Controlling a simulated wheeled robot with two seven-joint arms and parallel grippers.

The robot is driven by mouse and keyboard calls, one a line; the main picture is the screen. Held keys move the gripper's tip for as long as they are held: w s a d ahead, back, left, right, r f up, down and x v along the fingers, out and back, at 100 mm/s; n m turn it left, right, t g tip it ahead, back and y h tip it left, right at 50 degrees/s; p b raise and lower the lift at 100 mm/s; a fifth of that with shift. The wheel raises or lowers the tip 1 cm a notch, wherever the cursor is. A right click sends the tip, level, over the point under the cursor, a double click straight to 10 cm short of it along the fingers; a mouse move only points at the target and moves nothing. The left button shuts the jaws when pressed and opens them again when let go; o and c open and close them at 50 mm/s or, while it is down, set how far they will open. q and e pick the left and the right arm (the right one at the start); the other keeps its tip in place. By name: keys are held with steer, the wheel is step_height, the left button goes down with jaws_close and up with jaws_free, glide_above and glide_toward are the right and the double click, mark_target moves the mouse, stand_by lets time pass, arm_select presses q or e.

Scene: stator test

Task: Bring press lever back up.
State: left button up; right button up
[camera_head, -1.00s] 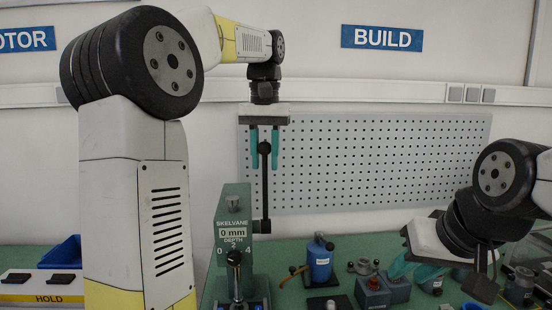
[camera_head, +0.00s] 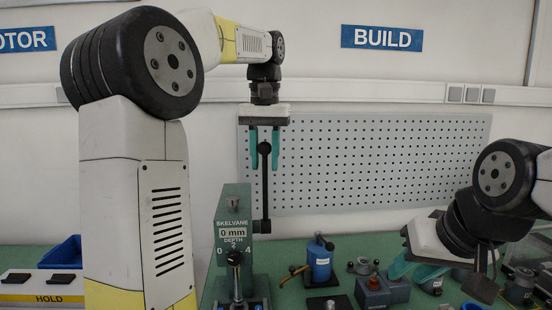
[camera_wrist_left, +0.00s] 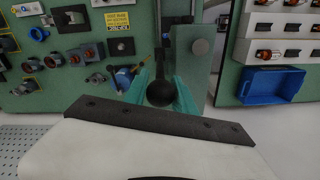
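The press (camera_head: 232,205) is a green stand labelled SKELVANE, and its display reads 0 mm. Its black lever (camera_head: 265,190) stands upright on the right side, with a round knob at the top. My left gripper (camera_head: 265,155) points down with one teal finger on each side of the knob, and seems shut on it. In the left wrist view the dark knob (camera_wrist_left: 160,93) sits between the fingers with hardly any gap. My right gripper (camera_head: 418,270) is at the right, away from the press, empty with its teal fingers apart.
A blue bottle-like device (camera_head: 319,262) stands right of the press, with grey boxes (camera_head: 375,293) and small parts beyond it. A perforated panel (camera_head: 400,160) is on the wall behind. A blue bin (camera_head: 62,252) and a HOLD tray (camera_head: 40,298) are at the left.

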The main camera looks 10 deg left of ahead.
arm_select(q)
steer(key=o, duration=0.3)
steer(key=shift+f, duration=0.15)
steer(key=shift+o, duration=0.2)
steer(key=shift+r, duration=0.2)
steer(key=shift+r, duration=3.8)
